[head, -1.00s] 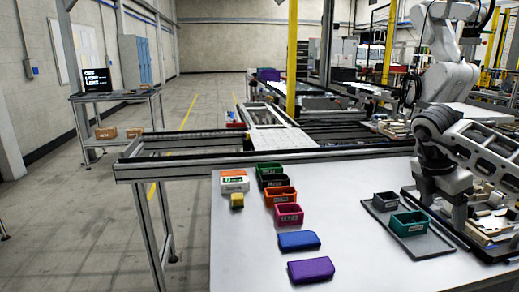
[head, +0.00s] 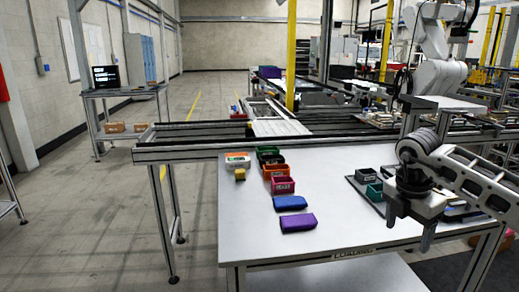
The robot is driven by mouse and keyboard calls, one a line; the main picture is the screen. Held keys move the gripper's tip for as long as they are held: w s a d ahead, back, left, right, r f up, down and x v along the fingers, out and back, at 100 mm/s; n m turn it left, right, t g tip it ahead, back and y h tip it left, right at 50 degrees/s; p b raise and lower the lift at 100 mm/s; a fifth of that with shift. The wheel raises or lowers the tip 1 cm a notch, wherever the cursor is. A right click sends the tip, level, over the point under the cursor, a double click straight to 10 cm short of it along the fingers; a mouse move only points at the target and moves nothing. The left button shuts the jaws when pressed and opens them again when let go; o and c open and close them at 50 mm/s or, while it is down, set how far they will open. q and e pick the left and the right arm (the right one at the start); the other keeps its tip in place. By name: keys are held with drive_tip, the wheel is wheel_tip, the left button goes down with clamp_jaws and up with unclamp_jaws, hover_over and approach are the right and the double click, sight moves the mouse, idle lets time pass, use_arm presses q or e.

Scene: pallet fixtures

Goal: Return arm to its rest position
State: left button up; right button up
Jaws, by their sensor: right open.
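My right arm (head: 465,172) comes in from the right edge with its elbow bent and its wrist pointing down. My right gripper (head: 409,230) is open, with nothing seen between its fingers. It hangs near the front right of the white table (head: 250,225), in front of a dark tray (head: 352,181) in the picture. A grey bin (head: 366,174) and a teal bin (head: 375,192) are on that tray, partly hidden by my gripper. My left gripper is not in view.
Green, black, orange and magenta (head: 283,186) bins stand in a row on the table. Another robot arm (head: 438,55) stands behind. The table's front left is clear.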

drive_tip(key=s+a+f+n+y, duration=0.2)
drive_tip(key=a+f+y, duration=0.1)
drive_tip(key=a, duration=0.3)
drive_tip(key=s+a+f+n+g+y, duration=0.1)
drive_tip(key=a+f+y, duration=0.15)
drive_tip(key=a, duration=0.45)
drive_tip(key=s+a+f+n+y, duration=0.2)
drive_tip(key=a+f, duration=0.1)
drive_tip(key=a, duration=0.3)
drive_tip(key=s+a+r+m+t+y, duration=0.1)
drive_tip(key=s+a+r+t+y, duration=0.1)
drive_tip(key=s+a+y, duration=0.4)
drive_tip(key=s+a+r+m+t+y, duration=0.1)
drive_tip(key=a+r+y, duration=0.2)
drive_tip(key=a+y, duration=0.55)
drive_tip(key=d+f+m+t+h, duration=0.8)
drive_tip(key=m+t+h, duration=0.45)
drive_tip(key=m, duration=0.55)
drive_tip(key=s+d+f+m+g+h, duration=0.4)
drive_tip(key=s+d+f, duration=0.1)
drive_tip(key=s+f, duration=0.6)
drive_tip(key=shift+s+f+m+g, duration=0.25)
drive_tip(key=shift+f+m+g, duration=0.1)
drive_tip(key=shift+f, duration=0.1)
drive_tip(key=shift+c, duration=0.2)
